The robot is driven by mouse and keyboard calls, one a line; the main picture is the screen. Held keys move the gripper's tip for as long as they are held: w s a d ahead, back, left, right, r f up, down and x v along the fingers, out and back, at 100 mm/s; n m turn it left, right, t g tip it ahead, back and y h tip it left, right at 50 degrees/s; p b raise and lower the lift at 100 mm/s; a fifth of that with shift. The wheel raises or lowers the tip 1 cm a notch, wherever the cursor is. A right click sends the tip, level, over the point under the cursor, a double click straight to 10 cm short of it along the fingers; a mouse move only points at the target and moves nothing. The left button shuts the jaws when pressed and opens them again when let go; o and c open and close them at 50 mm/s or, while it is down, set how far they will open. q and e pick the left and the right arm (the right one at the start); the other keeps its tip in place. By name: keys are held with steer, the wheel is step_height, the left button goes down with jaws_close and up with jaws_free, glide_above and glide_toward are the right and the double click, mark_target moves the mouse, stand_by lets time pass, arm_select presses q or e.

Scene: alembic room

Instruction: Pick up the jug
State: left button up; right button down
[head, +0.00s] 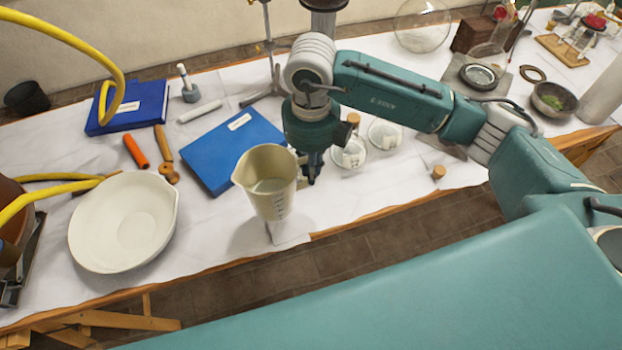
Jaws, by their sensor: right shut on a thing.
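The jug (268,187) is a beige, tapered measuring jug with a spout at its left and graduation marks on its side. It is upright near the front edge of the white table, in the middle of the head view. My right gripper (308,178) comes down from above at the jug's right side and is shut on it. The fingertips are partly hidden behind the jug. I cannot tell for sure whether the jug's base touches the table. My left gripper is not in view.
A large white bowl (124,222) stands to the left. Blue books (222,150) lie behind the jug. Glass dishes (350,152) and a cork (438,172) lie to the right. The table's front edge (340,231) is close to the jug. Yellow hoses (85,50) are at the far left.

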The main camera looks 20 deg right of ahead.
step_height(320, 180, up, 8)
steer(key=shift+f+b, duration=0.2)
steer(key=shift+b, duration=0.45)
steer(key=shift+r, duration=1.6)
steer(key=shift+r, duration=0.1)
step_height(320, 180, up, 6)
steer(key=p, duration=0.3)
steer(key=shift+p, duration=0.35)
